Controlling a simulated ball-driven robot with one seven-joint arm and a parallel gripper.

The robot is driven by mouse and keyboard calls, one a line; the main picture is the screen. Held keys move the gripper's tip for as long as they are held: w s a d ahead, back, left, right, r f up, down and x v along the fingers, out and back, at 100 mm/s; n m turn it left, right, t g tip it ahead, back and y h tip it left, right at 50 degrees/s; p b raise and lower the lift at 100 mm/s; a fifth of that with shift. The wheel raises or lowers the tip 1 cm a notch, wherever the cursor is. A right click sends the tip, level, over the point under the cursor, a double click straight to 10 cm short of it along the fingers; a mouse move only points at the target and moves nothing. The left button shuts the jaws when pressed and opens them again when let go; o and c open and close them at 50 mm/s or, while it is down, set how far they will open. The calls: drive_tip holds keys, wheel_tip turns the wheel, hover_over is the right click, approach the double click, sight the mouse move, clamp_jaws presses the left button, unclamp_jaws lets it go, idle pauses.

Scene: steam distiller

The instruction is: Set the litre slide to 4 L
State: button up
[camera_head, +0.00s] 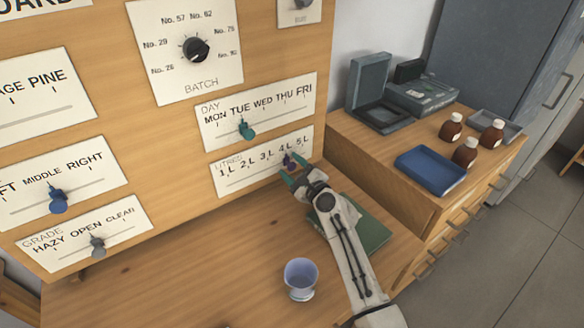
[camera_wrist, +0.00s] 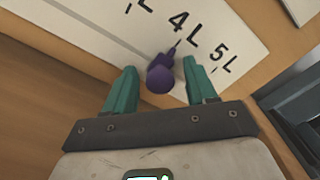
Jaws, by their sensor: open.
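The litre slide panel (camera_head: 235,185) is a white plate marked 1 L to 5 L on the wooden board. Its purple knob (camera_head: 289,162) is under the 4 L label, near the right end of the track. In the wrist view the purple knob (camera_wrist: 160,77) has its narrow pointer directed up at the 4 L mark. My gripper (camera_head: 294,170) is at the knob with its teal fingers spread. In the wrist view my gripper (camera_wrist: 158,72) has one finger on each side of the knob, with visible gaps.
The day slide (camera_head: 246,130) sits just above the litre panel. A cup (camera_head: 300,278) and a green book (camera_head: 365,232) are on the bench below. A blue tray (camera_head: 430,170) and brown bottles (camera_head: 465,152) stand on the cabinet at right.

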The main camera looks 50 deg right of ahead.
drive_tip(key=v, duration=1)
drive_tip(key=shift+s, duration=0.25)
